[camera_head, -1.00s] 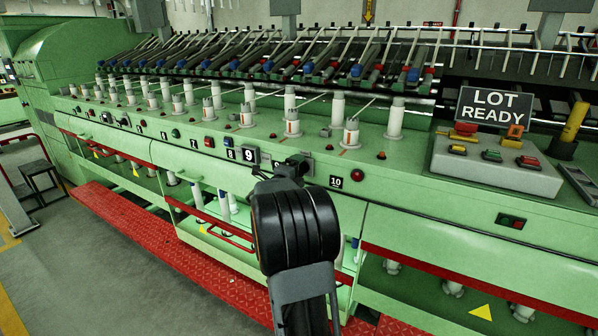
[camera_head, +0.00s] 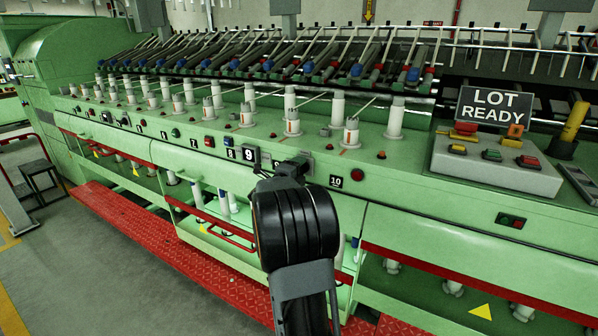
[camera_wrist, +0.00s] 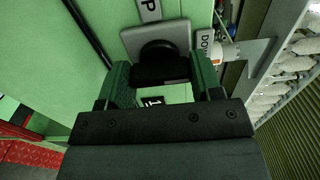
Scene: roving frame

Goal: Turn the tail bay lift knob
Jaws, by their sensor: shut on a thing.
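The lift knob (camera_wrist: 157,52) is black and sits on a grey plate (camera_wrist: 130,37) on the green machine front. My gripper (camera_wrist: 160,76) is shut on the knob, a dark green finger on each side. Its grip end also shows in the head view (camera_head: 292,168), against the panel between labels 9 (camera_head: 249,154) and 10 (camera_head: 336,182). My arm hides the knob in the head view.
A row of white bobbins stands on the ledge above the panel. A button box (camera_head: 495,165) with a LOT READY sign (camera_head: 494,108) is at right. A red button (camera_head: 357,175) is right of label 10. A red step (camera_head: 140,235) runs along the floor.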

